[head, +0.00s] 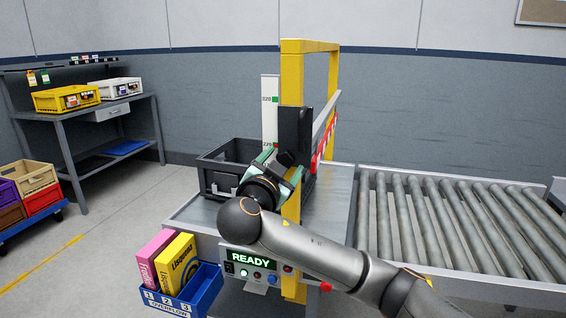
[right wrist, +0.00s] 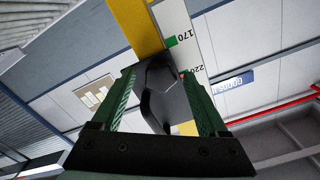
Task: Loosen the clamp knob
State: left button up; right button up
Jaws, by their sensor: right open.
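The clamp knob (right wrist: 163,92) is a dark, lobed shape in front of the yellow post, seen in the right wrist view. It lies between the two green-padded fingers of my right gripper (right wrist: 165,103), which are open with a gap visible beside it. In the head view my right gripper (head: 279,165) is up at the yellow post (head: 291,80), just below a black clamp block (head: 295,128); the gripper and wrist hide the knob there. A white height scale (head: 269,115) with green marks stands beside the post. My left gripper is not in view.
A dark grey crate (head: 215,165) sits on the machine table behind my gripper. A control panel reading READY (head: 251,258) and a blue overflow bin (head: 205,290) with boxes are at the front. A roller conveyor (head: 450,225) extends right; it is empty.

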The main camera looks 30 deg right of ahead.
jog(key=shift+w+d, duration=0.1)
jog(key=shift+d, duration=0.05)
grip_shut()
dwell(0.6)
